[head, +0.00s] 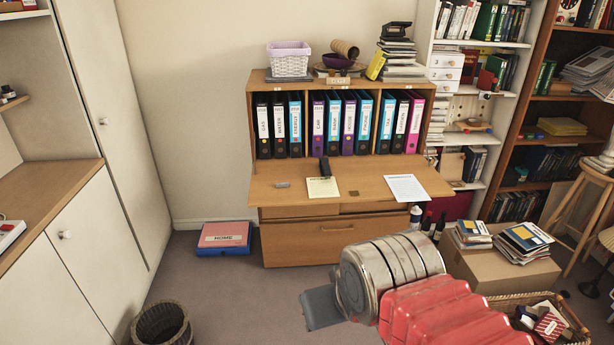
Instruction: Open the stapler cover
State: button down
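A small dark, elongated object (324,166), which looks like the stapler, lies on the fold-down desktop (385,172) of the bureau, in front of the binders. It is too small to tell whether its cover is open or shut. My arm reaches in from the lower right, and its grey end, my gripper (322,307), is low in front of the bureau, well apart from the dark object. The fingers cannot be made out, so I cannot tell whether the gripper is open or shut.
A yellow notepad (322,187), a small grey item (283,184) and a white sheet (406,188) lie on the desktop. Several binders (348,125) stand behind. A cardboard box (500,270) and a basket (575,325) crowd the right floor.

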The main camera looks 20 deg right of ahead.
aim_at(327, 171)
jog(key=u, duration=0.45)
jog(key=i, duration=1.3)
jog(key=u, duration=0.15)
